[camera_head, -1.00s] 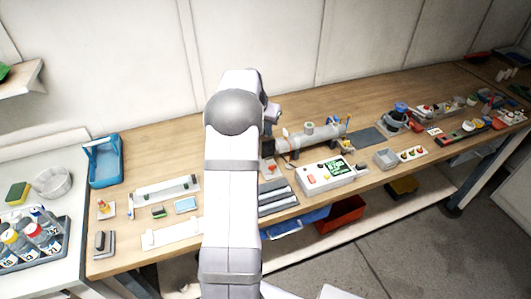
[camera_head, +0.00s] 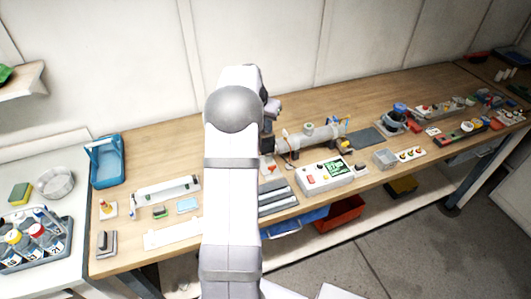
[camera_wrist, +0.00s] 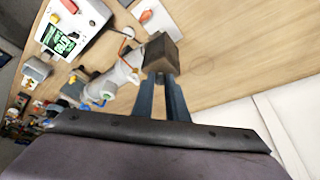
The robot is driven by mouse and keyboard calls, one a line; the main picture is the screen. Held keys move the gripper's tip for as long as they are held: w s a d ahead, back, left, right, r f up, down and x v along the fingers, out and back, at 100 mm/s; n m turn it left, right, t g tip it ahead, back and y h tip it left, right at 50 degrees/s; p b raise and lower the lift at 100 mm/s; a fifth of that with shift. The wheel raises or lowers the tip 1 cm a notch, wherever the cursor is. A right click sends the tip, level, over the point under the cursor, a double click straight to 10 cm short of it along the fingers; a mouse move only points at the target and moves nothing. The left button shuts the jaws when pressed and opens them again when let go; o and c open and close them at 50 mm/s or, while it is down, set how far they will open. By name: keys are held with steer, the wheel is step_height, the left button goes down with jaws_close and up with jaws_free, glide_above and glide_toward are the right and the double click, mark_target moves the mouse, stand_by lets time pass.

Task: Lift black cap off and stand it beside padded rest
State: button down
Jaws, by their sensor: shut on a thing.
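My gripper (camera_wrist: 163,90) is shut on the black cap (camera_wrist: 163,54), a dark block-like piece at its fingertips in the wrist view. The grey reactor tube (camera_wrist: 112,84) lies just left of the cap there; I cannot tell whether they touch. In the head view the reactor tube (camera_head: 312,137) lies on the bench just right of my arm. I cannot tell for sure which piece is the padded rest.
A white control box (camera_head: 325,176) with a green screen stands in front of the tube. Grey strips (camera_head: 278,198) lie left of it. A dark mat (camera_head: 368,138) lies to the right. The wrist view shows bare wood (camera_wrist: 230,50) right of the cap.

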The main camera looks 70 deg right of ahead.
steer(key=shift+r+p, duration=0.7)
steer(key=shift+r, duration=0.65)
steer(key=shift+r+p, duration=0.75)
steer(key=shift+r, duration=0.1)
